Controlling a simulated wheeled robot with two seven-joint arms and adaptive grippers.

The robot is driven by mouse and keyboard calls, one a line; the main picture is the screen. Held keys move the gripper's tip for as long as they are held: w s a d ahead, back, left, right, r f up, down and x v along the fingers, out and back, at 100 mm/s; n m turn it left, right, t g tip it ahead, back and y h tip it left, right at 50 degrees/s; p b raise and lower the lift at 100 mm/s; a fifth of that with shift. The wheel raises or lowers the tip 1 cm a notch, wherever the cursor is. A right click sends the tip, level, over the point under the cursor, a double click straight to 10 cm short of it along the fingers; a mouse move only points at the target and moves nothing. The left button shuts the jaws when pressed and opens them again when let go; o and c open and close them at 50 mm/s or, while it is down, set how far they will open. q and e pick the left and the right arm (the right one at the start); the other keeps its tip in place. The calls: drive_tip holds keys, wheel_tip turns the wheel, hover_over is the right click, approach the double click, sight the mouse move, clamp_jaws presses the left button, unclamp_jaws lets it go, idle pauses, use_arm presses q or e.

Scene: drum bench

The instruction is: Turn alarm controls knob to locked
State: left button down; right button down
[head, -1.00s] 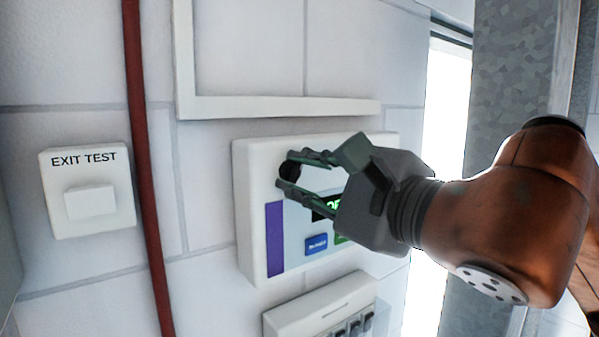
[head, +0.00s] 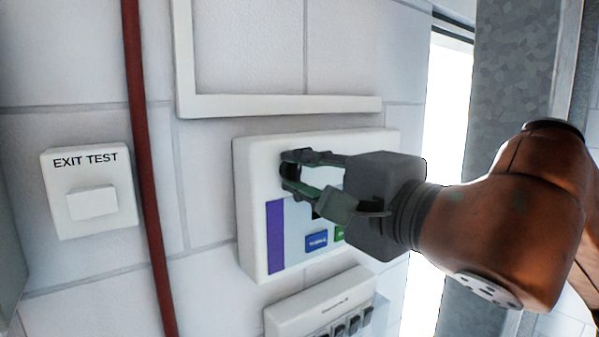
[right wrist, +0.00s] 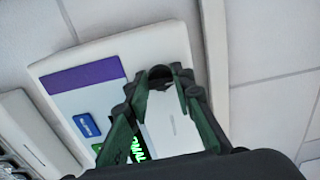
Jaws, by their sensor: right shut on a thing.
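The alarm controls panel (head: 252,167) is a white box on the wall, with a purple strip, a blue button (head: 316,240), a green button and a partly hidden lit display. Its black knob (head: 288,170) is at the upper left of its face, mostly covered by my fingertips. My right gripper (head: 291,171) comes in from the right and is shut on the knob. In the right wrist view, the dark knob (right wrist: 160,74) sits between the fingertips and the green display digits (right wrist: 142,148) show beside a finger. The knob's marking is hidden. My left gripper is not in view.
An EXIT TEST switch (head: 92,202) and a red vertical pipe (head: 146,170) are on the wall to the left. White trunking (head: 280,105) runs above the panel. A white box with several dark switches (head: 318,305) is below it. A grey column (head: 512,90) stands right.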

drive_tip(key=c, duration=1.7)
unclamp_jaws()
drive_tip(key=v, duration=1.2)
drive_tip(key=shift+a, duration=0.1)
